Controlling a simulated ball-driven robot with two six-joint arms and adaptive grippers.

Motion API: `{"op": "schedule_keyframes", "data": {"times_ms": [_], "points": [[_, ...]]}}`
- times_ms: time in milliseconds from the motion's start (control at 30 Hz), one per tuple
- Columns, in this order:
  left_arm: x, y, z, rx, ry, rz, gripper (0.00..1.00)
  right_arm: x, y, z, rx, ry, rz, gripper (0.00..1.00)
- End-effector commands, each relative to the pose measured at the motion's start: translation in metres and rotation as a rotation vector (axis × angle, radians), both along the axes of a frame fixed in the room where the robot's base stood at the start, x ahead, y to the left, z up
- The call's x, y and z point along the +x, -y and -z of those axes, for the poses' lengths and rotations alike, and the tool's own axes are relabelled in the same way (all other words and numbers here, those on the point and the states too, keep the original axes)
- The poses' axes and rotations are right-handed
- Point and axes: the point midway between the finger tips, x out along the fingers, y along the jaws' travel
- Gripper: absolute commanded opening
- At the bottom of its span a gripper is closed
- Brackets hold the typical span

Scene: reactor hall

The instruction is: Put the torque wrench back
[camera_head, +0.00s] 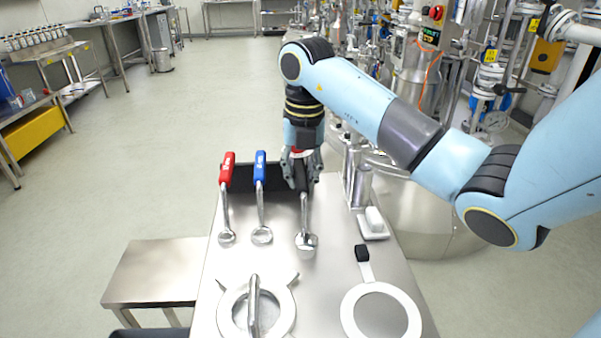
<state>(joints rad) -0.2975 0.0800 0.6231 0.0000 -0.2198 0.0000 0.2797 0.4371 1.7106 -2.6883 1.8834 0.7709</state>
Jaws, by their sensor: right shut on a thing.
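My right gripper (302,174) comes down from above and is shut on the dark handle of a wrench (304,214). The wrench's silver shaft and round head point toward me, over the steel table. I cannot tell whether it touches the table or the holder. A red-handled wrench (227,170) and a blue-handled wrench (260,167) lie to its left, handles at a black holder (242,178). My gripper hides part of the held handle and the holder's right end. My left gripper is not in view.
The steel table (262,262) carries a ring-shaped cover with a bar handle (253,305), a white ring with a black grip (381,311) and a white block (375,221). A metal cylinder (362,187) stands at right, near a large steel vessel (430,215). A lower side table (156,272) is clear.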

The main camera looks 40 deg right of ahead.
Motion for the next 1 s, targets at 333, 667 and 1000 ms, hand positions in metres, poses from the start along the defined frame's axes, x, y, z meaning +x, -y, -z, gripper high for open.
{"op": "schedule_keyframes", "data": {"times_ms": [333, 667, 1000], "points": [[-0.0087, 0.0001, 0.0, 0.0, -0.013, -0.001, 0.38, 0.0004, 0.0, -0.0005, 0.0, 0.001, 0.0, 0.0], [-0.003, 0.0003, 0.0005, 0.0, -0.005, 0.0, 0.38, 0.0003, 0.0, 0.0022, 0.0, 0.001, 0.0, 0.0], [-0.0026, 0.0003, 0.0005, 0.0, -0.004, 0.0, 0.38, 0.0001, -0.0001, 0.0025, 0.0, 0.0, 0.0, 0.41]]}}
